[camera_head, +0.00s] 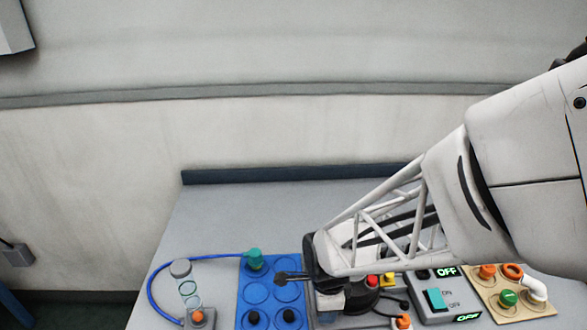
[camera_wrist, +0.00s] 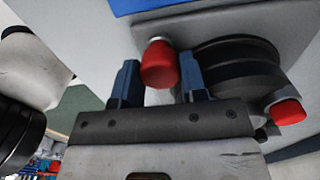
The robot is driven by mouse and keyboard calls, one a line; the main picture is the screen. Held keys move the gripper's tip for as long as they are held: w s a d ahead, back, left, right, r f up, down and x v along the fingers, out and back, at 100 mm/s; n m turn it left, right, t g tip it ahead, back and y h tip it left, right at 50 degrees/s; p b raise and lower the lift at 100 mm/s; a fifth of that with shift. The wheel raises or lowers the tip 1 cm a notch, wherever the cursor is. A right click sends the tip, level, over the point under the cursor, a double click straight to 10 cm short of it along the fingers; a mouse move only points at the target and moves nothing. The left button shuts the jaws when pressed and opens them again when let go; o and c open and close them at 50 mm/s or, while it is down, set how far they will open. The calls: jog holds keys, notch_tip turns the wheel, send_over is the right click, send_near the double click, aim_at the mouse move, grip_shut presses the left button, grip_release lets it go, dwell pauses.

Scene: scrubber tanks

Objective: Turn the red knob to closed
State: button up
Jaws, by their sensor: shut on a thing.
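A red knob (camera_wrist: 160,65) shows in the wrist view, standing out from a light grey face. My gripper (camera_wrist: 160,84) has one dark blue finger on each side of the knob and is shut on it. The knob's marking and turned position cannot be read. In the head view my gripper (camera_head: 318,270) is low over the table, at the left end of a grey panel. The arm covers that spot, and I cannot make out the held knob there.
A black round part (camera_wrist: 235,65) is close to the right finger, with a second red part (camera_wrist: 287,111) beside it. A blue tray (camera_head: 242,312) lies left of my gripper. A switch box (camera_head: 433,303) and a tan board (camera_head: 487,302) stand right. The table's back is clear.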

jog(key=o, duration=0.9)
jog(key=shift+n, duration=0.4)
